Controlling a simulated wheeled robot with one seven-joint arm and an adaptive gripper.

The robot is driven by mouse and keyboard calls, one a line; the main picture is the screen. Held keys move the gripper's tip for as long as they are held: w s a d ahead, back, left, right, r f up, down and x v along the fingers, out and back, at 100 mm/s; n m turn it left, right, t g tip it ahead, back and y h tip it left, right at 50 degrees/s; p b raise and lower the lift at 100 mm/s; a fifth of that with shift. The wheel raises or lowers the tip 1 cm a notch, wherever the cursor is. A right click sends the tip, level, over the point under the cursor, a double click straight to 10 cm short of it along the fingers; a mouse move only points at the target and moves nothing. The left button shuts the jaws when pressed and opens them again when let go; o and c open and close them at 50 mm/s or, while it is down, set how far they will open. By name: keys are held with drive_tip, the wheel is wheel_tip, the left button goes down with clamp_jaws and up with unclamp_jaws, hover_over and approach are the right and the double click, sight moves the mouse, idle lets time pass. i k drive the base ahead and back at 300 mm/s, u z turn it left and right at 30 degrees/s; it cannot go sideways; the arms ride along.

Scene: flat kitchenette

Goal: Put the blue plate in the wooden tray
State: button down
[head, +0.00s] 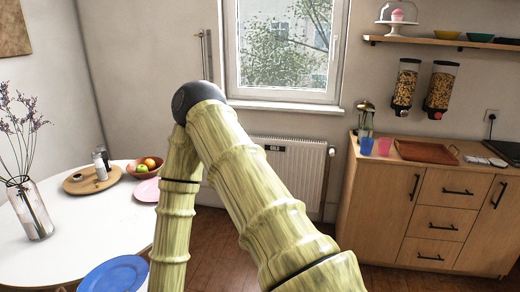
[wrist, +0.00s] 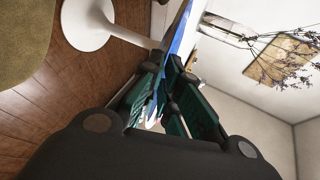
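The blue plate (head: 115,274) is at the near edge of the white round table, cut off by the bottom of the head view. In the wrist view a blue strip, the plate (wrist: 184,36) seen nearly edge-on, runs toward and between the dark green fingers of my gripper (wrist: 166,68). The fingers are at the plate's rim, close together; whether they press on it I cannot tell. My gripper is outside the head view. The wooden tray (head: 427,151) lies on the counter at the right and looks empty.
The table (head: 60,237) also bears a glass vase (head: 31,209), a pink plate (head: 147,190), a fruit bowl (head: 146,167) and a round board (head: 92,180). Blue (head: 366,146) and pink (head: 384,146) cups stand left of the tray. Floor shows between table and counter.

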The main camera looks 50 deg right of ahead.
sight(425, 154)
drive_tip(key=z, duration=3.35)
drive_tip(key=i, duration=1.8)
drive_tip(key=u, duration=0.9)
